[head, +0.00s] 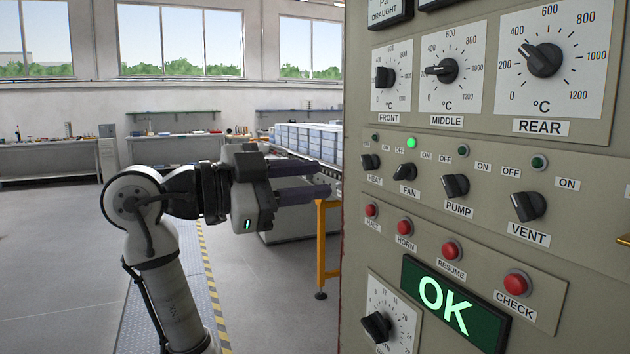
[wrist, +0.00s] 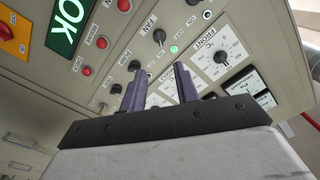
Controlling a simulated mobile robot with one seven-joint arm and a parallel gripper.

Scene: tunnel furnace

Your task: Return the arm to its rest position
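My gripper (head: 320,180) is to the left of the control panel (head: 450,140) in the head view, its two fingers pointing right towards the panel's left edge. My arm is raised and bent. The gripper also shows in the wrist view (wrist: 160,70), with a clear gap between its dark fingers and nothing held. There the fingers point at the panel near the fan knob (wrist: 159,37) and the FRONT dial (wrist: 221,57). They appear apart from the panel, though the exact distance cannot be told.
The panel carries knobs, red buttons and a green OK display (head: 443,305). The fan lamp (head: 411,143) is lit green. A conveyor with blue-grey boxes (head: 305,138) and a yellow stand (head: 322,245) lie behind the gripper. The floor (head: 60,270) at left is clear.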

